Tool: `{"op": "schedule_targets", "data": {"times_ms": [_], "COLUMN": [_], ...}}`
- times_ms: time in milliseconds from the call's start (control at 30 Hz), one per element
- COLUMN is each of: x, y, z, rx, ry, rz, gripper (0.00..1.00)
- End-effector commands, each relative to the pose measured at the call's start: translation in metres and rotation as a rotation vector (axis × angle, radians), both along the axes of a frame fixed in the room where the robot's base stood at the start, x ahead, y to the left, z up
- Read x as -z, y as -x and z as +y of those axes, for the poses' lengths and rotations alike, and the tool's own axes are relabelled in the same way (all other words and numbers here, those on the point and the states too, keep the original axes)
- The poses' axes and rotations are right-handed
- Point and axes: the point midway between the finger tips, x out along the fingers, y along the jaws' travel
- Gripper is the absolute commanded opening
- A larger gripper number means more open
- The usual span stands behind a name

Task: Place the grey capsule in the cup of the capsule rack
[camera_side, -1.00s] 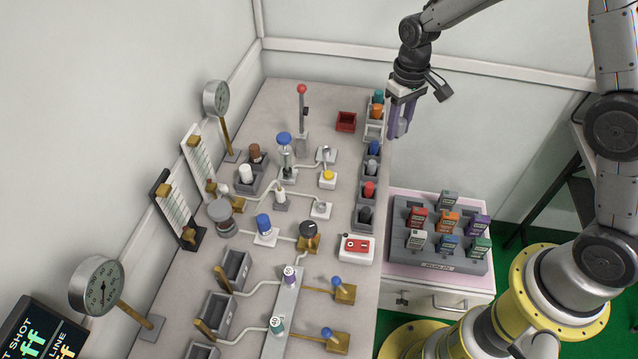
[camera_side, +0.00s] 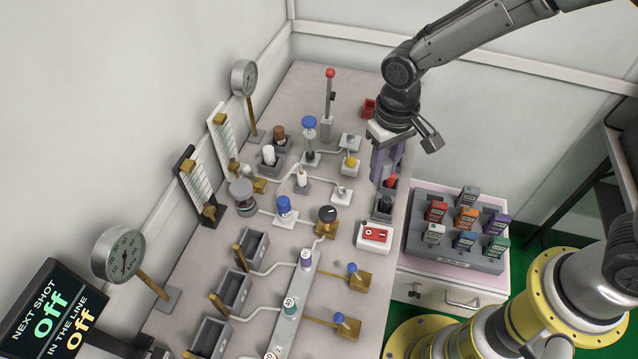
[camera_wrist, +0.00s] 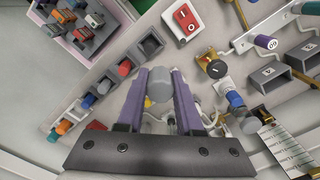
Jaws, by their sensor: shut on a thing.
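My gripper (camera_side: 385,165), with purple fingers, hangs over the row of cups at the bench's right edge in the side view. In the wrist view its fingers (camera_wrist: 160,85) are shut on the grey capsule (camera_wrist: 158,88), a short, round-ended cylinder. The side view hides the held capsule behind the fingers. My fingers hide part of the row in the side view.
A red-and-white switch box (camera_side: 375,236) stands just in front of the row. A small red bin (camera_side: 368,107) is behind my wrist. Knobs, pipes and valves crowd the bench to the left. A grey tray (camera_side: 455,256) of coloured blocks sits lower right.

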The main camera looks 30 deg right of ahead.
Motion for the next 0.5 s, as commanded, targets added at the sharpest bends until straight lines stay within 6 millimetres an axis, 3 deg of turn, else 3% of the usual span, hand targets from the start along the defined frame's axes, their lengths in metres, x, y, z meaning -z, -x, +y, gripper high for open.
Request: {"op": "schedule_targets", "data": {"times_ms": [367, 500], "x": [0.035, 0.059], "y": [-0.069, -0.088], "z": [0.03, 0.038], "rx": [0.001, 0.001], "ry": [0.001, 0.001], "rz": [0.001, 0.004], "gripper": [0.0, 0.0]}}
